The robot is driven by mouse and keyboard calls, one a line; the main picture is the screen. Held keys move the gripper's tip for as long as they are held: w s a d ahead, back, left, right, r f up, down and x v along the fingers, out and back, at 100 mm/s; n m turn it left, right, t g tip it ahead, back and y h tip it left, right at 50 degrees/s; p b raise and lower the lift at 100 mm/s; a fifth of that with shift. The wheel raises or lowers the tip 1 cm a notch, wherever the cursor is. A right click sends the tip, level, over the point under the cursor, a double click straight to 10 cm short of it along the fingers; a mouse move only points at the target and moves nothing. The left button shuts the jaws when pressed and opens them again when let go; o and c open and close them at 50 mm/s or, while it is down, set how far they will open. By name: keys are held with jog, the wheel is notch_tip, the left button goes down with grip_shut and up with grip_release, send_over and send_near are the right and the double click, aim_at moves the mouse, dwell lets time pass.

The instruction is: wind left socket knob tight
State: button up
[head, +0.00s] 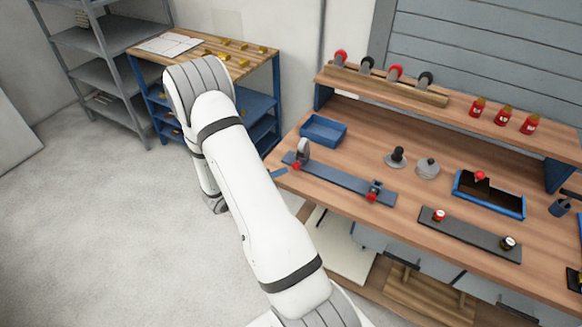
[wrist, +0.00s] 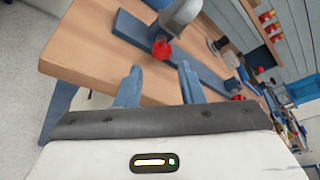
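A long blue rail (head: 335,181) lies along the front of the wooden bench. At its left end stands a grey round socket part (head: 303,150) with a red knob (head: 296,167) at its front. At its right end is a blue block (head: 375,187) with another red knob (head: 371,197). In the wrist view my gripper (wrist: 160,67) is open and empty. The left red knob (wrist: 162,50) appears between and beyond its two blue fingers, apart from both. In the head view my arm hides most of the gripper.
A blue tray (head: 324,130) stands behind the rail. A dark plate (head: 470,234) with two small pieces and a blue bin (head: 489,195) lie to the right. The bench's front edge (wrist: 85,75) runs close below the fingers.

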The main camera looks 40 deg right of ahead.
aim_at(294, 167)
jog(key=p+x, duration=0.1)
jog(key=x, duration=0.5)
jog(key=shift+d, duration=0.25)
